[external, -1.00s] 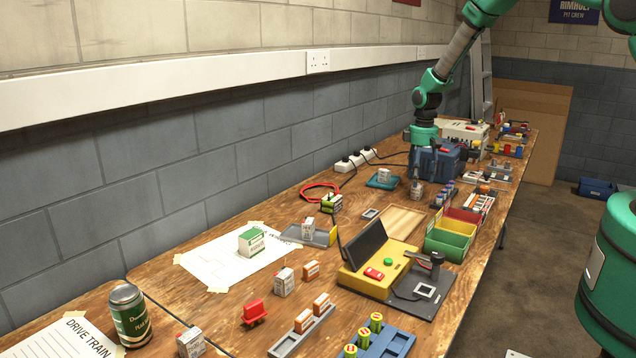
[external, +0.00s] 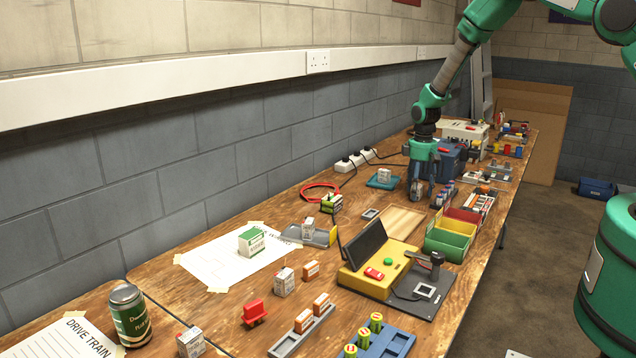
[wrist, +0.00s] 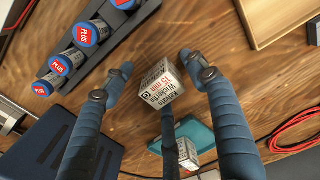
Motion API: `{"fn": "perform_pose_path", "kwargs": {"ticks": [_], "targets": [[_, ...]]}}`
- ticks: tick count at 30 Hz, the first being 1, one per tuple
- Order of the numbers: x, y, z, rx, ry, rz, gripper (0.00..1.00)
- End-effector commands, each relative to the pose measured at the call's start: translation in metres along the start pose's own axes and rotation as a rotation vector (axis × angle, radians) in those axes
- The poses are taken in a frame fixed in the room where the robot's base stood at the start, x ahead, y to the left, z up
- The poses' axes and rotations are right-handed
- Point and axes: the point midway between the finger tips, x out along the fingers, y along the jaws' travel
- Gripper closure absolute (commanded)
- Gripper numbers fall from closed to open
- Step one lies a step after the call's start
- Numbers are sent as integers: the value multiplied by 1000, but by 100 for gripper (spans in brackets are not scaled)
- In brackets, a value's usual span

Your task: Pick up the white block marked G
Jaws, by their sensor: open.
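A white block (wrist: 158,88) with dark and red printing lies on the wooden bench in the wrist view. A small dark mark shows near its lower edge, but I cannot read it surely as a G. My gripper (wrist: 161,66) is open, with one blue-grey finger on each side of the block and a visible gap to both. In the external view my gripper (external: 417,190) is low over the bench, and its fingers largely hide the block. A second white block (wrist: 186,152) sits on a teal tray (wrist: 199,137).
A dark rack (wrist: 118,38) of blue-capped cylinders stands close to the left finger. A dark blue case (wrist: 40,140) is at lower left. A wooden tray (wrist: 270,22) and a red cable (wrist: 292,122) lie to the right. Bare bench surrounds the block.

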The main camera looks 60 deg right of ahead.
Motion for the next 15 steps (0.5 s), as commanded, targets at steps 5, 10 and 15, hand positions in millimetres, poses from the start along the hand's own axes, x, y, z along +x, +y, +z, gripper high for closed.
{"fn": "perform_pose_path", "kwargs": {"ticks": [5, 10, 15], "targets": [[0, 0, 0, 0, 0, 0, 42], [0, 0, 0, 0, 0, 0, 42], [0, 0, 0, 0, 0, 0, 72]]}}
